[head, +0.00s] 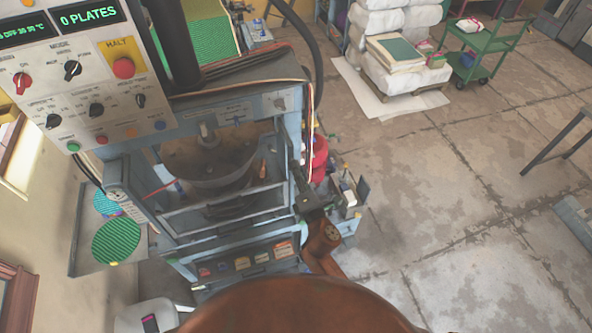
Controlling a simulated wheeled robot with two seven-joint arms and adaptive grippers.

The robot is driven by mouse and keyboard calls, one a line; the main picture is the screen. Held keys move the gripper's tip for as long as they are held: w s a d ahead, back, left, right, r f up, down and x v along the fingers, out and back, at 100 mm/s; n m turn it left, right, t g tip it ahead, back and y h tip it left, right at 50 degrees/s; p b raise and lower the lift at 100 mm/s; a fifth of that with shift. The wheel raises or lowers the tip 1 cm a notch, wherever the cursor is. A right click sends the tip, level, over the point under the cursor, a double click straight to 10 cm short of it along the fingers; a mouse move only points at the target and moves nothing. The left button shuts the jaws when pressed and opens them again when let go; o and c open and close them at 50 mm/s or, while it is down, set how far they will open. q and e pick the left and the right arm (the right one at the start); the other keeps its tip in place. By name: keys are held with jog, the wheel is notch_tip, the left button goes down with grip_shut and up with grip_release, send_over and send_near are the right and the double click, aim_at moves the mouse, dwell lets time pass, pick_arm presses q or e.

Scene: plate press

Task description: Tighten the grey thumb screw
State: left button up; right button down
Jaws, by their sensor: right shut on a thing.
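My right gripper (305,199) is dark and sits at the front right post of the blue-grey plate press (290,137). It is shut on a small part at that post, which appears to be the grey thumb screw. The fingers hide the screw, so I cannot see how far in it sits. My orange-brown right arm comes up from below. My left gripper is not in view.
A control panel (100,85) with a red HALT button (123,67) and a "0 PLATES" display is at the upper left. A red container (318,158) stands behind my gripper. Open floor (450,200) lies right.

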jog(key=m, duration=0.4)
dwell(0.6)
jog(key=c, duration=2.1)
grip_release()
jog(key=shift+s, duration=0.1)
jog(key=v, duration=1.2)
